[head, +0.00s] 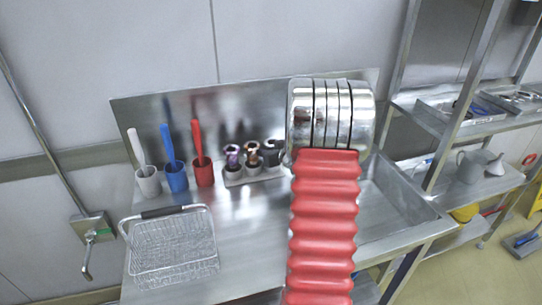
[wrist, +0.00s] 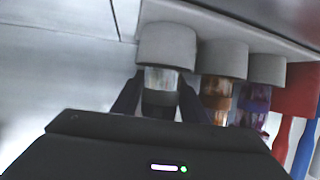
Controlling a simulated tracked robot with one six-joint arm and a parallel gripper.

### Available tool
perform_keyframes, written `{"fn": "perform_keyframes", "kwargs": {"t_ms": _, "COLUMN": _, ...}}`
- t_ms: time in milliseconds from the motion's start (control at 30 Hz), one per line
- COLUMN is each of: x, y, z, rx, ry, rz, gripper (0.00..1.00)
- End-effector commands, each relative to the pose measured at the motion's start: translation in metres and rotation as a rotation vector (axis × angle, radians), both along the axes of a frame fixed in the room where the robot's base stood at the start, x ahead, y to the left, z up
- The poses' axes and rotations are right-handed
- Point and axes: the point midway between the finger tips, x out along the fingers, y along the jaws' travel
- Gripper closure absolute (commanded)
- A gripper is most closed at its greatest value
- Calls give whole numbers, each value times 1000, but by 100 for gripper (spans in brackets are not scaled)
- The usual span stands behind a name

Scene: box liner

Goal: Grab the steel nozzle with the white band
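Three nozzles stand in grey cups in a row on the steel worktop. In the wrist view the nozzle with a pale, whitish band (wrist: 161,79) is at the end of the row, its tip in a grey cup (wrist: 166,44). The dark fingers of my gripper (wrist: 161,88) lie on either side of it, close to its sides; contact is not clear. In the head view this end nozzle (head: 271,148) is the rightmost and looks dark; my gripper is largely hidden there. Beside it are a copper-banded nozzle (wrist: 215,88) and a purple-banded nozzle (wrist: 254,98).
White, blue (head: 177,178) and red (head: 204,173) cups with brushes stand left of the nozzles. A wire basket (head: 172,245) sits at the front left. A steel back panel (head: 150,115) rises close behind the row. A sink (head: 395,205) lies to the right.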

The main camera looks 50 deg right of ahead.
Motion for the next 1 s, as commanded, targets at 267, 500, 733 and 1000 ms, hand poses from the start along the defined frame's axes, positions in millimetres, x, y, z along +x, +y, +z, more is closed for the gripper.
{"fn": "perform_keyframes", "kwargs": {"t_ms": 267, "x": 0, "y": 0, "z": 0, "rx": 0, "ry": 0, "rz": 0, "gripper": 71}}
{"fn": "perform_keyframes", "kwargs": {"t_ms": 500, "x": 0, "y": 0, "z": 0, "rx": 0, "ry": 0, "rz": 0, "gripper": 88}}
{"fn": "perform_keyframes", "kwargs": {"t_ms": 733, "x": 0, "y": 0, "z": 1, "rx": -1, "ry": -1, "rz": 1, "gripper": 98}}
{"fn": "perform_keyframes", "kwargs": {"t_ms": 1000, "x": 0, "y": 0, "z": 5, "rx": -2, "ry": 0, "rz": 2, "gripper": 98}}
